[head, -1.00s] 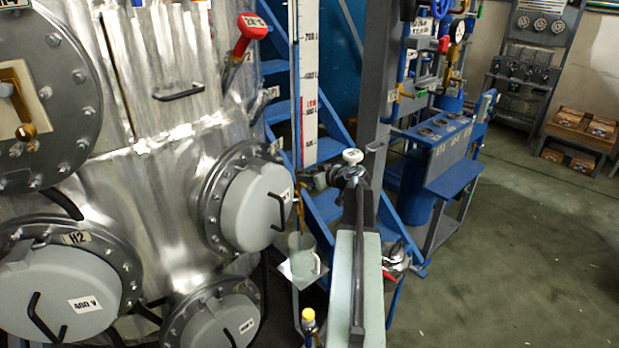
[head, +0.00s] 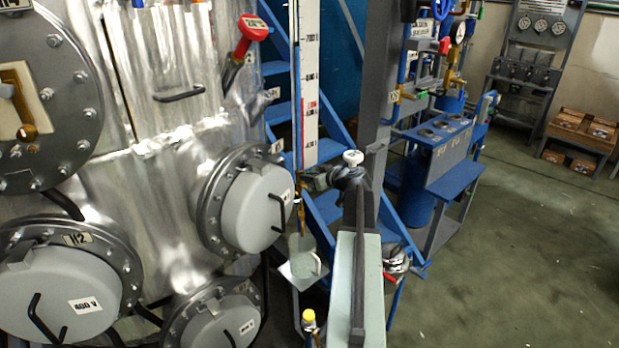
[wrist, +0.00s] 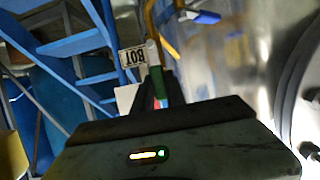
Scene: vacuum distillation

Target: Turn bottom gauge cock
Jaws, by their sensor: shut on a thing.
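The tall sight gauge with its white scale (head: 309,95) stands upright right of the metal vessel. My gripper (head: 306,182) is at the gauge's lower end, shut on the bottom gauge cock. My wrist hides most of the cock in the head view; only a thin brass-coloured piece (head: 297,205) shows beside it. In the wrist view, an upside-down BOT tag (wrist: 133,57) shows just beyond my gripper, whose dark body covers the lower picture.
A clear beaker (head: 302,249) stands on a small plate below the gauge. The vessel's round grey covers (head: 257,205) jut out close on the left. Blue stairs (head: 327,205) stand behind. Open floor lies to the right (head: 520,255).

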